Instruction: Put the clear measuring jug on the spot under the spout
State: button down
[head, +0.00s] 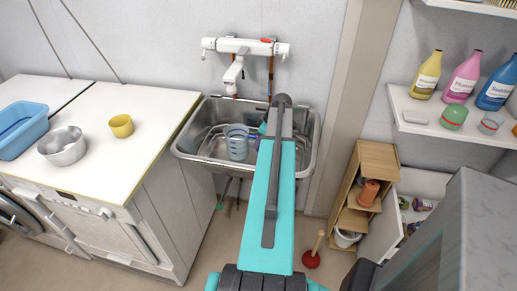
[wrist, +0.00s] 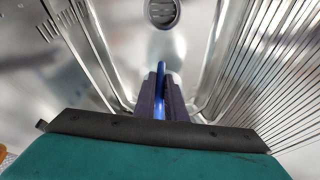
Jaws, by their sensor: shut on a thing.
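The clear measuring jug (head: 237,142) has a blue tint and markings. In the head view it is upright inside the metal basin (head: 183,147), below and close to the white spout (head: 233,76). In the wrist view my gripper (wrist: 161,90) is shut on a thin blue part, which looks like the jug's handle (wrist: 161,74). The rest of the jug is hard to make out there. My arm hides most of the gripper in the head view. I cannot tell whether the jug touches the basin floor. The spot itself cannot be made out.
A wire rack (wrist: 95,58) lines the basin's sides, with the drain (wrist: 162,12) at the far end. The white tap body (head: 246,46) is on the wall above. The counter (head: 110,160) at left holds a metal bowl (head: 62,146) and yellow cup (head: 121,126).

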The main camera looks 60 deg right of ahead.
jog(key=shift+f, duration=0.1)
jog(key=shift+f+p, duration=0.35)
jog(key=shift+f, duration=1.55)
jog(key=c, duration=1.8)
grip_release()
jog(key=shift+r, duration=0.2)
jog(key=shift+b+v, duration=1.15)
jog(key=shift+v, duration=4.8)
